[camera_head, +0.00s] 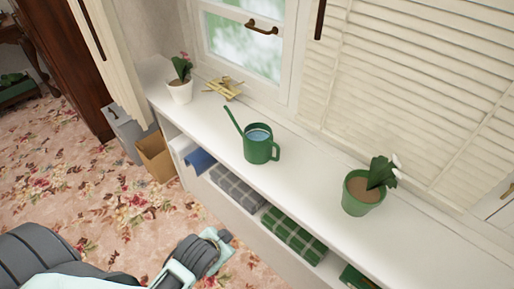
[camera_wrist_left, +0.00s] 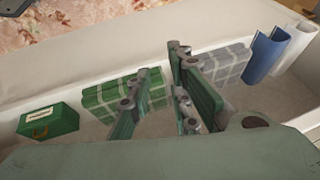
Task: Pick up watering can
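The green watering can (camera_head: 259,146) stands upright on the white windowsill ledge (camera_head: 222,122), holding blue water. Its long spout points up and left, and its handle is on the right. My left arm comes in at the bottom left of the head view, below and in front of the ledge; its fingers are not clear there. In the left wrist view my left gripper (camera_wrist_left: 157,65) has its fingers apart with nothing between them, facing the shelf under the ledge. The can does not show in that view. My right gripper is not in view.
A white flowerpot (camera_head: 180,92) and a yellow wooden object (camera_head: 225,88) stand left of the can, a green flowerpot (camera_head: 361,193) right. Folded green (camera_head: 293,235) and grey blankets (camera_head: 237,187) lie on the shelf below. A cardboard box (camera_head: 156,157) stands at its left end.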

